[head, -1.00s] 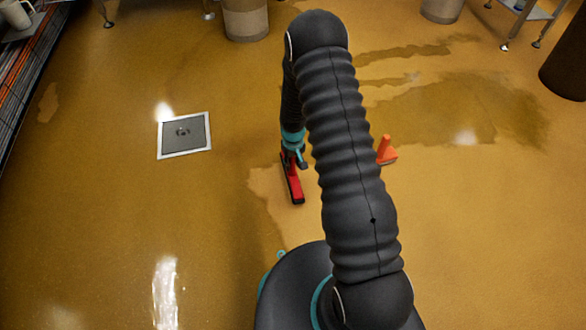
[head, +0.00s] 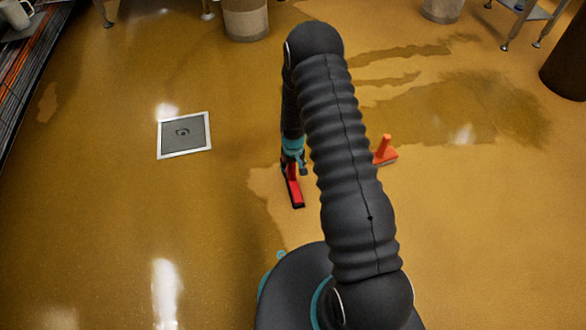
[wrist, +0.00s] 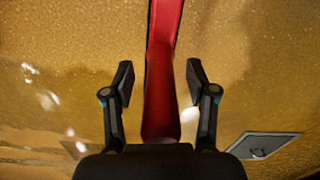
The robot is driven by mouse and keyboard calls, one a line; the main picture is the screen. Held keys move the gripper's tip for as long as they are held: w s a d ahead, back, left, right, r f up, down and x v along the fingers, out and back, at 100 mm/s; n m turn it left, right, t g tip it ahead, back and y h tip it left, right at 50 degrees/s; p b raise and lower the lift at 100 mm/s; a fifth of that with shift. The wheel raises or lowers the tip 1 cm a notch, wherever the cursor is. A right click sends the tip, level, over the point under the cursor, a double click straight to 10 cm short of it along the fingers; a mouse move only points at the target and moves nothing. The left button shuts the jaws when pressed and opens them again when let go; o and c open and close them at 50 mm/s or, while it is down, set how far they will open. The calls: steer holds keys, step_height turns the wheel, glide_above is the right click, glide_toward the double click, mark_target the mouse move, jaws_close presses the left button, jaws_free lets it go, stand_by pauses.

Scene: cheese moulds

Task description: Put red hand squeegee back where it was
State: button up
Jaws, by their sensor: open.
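The red hand squeegee (head: 294,192) lies on the wet yellow-brown floor near the middle of the head view, partly hidden by my gripper (head: 294,168). In the wrist view the red squeegee (wrist: 162,75) runs from the top edge down between the fingers. My gripper (wrist: 158,85) is open, with one finger on each side of the squeegee and a visible gap on both sides.
A square floor drain (head: 184,135) is to the left. Bins and table legs are at the back. Floor around the squeegee is clear.

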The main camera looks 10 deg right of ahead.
steer(key=shift+r, duration=0.15)
step_height(320, 180, up, 12)
steer(key=shift+f+p, duration=0.1)
steer(key=shift+p, duration=0.65)
steer(key=s+r+t, duration=0.1)
steer(key=s+r, duration=0.3)
steer(key=r, duration=1)
steer(key=s+r+t, duration=0.2)
steer(key=s+r, duration=0.2)
steer(key=r, duration=1)
steer(key=s+r+m+t, duration=0.1)
steer(key=s+r, duration=0.5)
steer(key=s, duration=0.4)
steer(key=s+r+t, duration=0.1)
steer(key=s+r, duration=0.4)
steer(key=s, duration=0.6)
steer(key=shift+a+r+m+t, duration=0.15)
steer(key=shift+r+m+t, duration=0.15)
steer(key=shift+r+m, duration=0.1)
